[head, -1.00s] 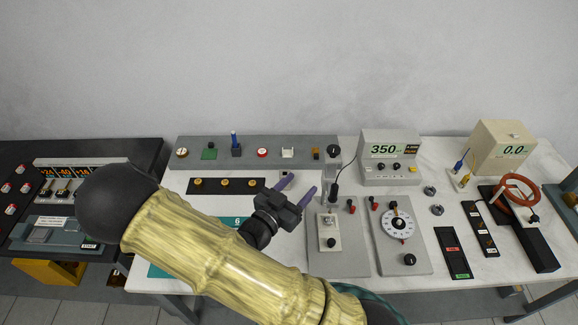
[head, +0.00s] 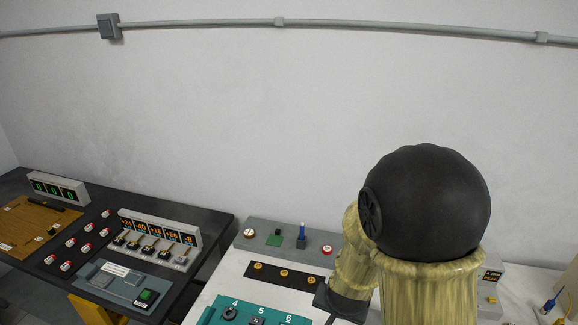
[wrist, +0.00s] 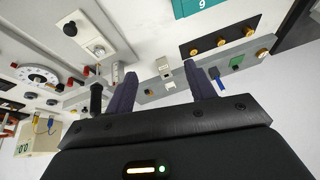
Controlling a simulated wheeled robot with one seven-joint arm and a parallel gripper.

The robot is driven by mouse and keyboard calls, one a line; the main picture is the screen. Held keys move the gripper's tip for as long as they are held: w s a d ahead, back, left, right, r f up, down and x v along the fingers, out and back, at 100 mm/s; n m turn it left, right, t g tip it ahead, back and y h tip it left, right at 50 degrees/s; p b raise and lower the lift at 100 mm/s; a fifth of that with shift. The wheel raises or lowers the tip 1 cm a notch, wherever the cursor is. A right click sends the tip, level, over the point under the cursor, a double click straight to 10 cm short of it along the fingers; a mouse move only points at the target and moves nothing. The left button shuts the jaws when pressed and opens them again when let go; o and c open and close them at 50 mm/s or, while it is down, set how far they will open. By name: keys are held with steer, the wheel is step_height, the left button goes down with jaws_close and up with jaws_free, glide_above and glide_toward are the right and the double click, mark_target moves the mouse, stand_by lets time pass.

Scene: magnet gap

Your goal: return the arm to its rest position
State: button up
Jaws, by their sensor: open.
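My gripper (wrist: 160,92) shows in the wrist view with its two dark fingers spread apart and nothing between them. It hangs over the white bench, in front of the grey rear panel (wrist: 148,94). In the head view my arm's black joint and yellow links fill the right side. They hide my gripper and much of the bench there.
In the head view a dark table (head: 215,228) with switches and number displays stands at left. The white bench (head: 224,272) carries a teal numbered board (head: 215,315) and a black strip with brass knobs (head: 285,274).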

steer(key=s+d+r+n+g, duration=0.2)
steer(key=s+d+r+n, duration=0.2)
steer(key=s+r, duration=0.2)
steer(key=shift+s+r+n+y, duration=0.3)
steer(key=shift+s+n, duration=0.1)
steer(key=shift+s, duration=0.5)
stand_by(0.3)
